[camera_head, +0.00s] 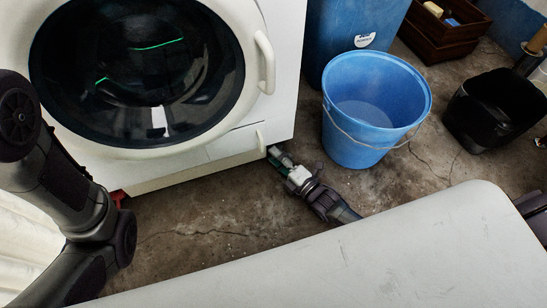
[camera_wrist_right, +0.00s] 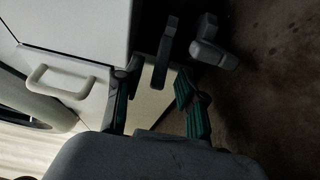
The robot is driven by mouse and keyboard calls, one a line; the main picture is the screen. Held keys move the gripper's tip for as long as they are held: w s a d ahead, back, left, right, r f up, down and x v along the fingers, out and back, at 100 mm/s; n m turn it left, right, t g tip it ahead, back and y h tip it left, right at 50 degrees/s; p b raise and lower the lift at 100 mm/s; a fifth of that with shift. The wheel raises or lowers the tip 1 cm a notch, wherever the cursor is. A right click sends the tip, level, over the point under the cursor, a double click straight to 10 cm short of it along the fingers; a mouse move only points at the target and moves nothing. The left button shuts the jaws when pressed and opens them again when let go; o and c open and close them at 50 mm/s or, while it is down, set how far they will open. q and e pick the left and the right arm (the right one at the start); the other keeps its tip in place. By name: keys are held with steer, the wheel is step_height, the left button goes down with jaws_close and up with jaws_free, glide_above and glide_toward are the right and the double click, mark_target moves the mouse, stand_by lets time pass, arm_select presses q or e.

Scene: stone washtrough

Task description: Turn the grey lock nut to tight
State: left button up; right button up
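The white washing machine (camera_head: 205,160) stands at the left and back. In the right wrist view, a dark grey bar-like part (camera_wrist_right: 165,50) shows beside the machine's lower edge. A grey stubby part (camera_wrist_right: 213,48), perhaps the machine's foot, is right of it. I cannot tell for sure which of these is the lock nut. My right gripper (camera_head: 277,158) is low at the machine's front lower corner. In the wrist view its green-padded fingers (camera_wrist_right: 158,72) are apart, with the grey bar between or just beyond them; contact is unclear. My left gripper is out of view.
A blue bucket (camera_head: 367,143) with a wire handle stands right of my right gripper. A blue bin (camera_head: 340,25), a wooden crate (camera_head: 447,38) and a black container (camera_head: 492,115) are farther right. The concrete floor (camera_head: 220,225) before the machine is mostly clear.

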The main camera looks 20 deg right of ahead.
steer(key=shift+w+a, duration=0.3)
steer(key=shift+w, duration=0.35)
jaws_close()
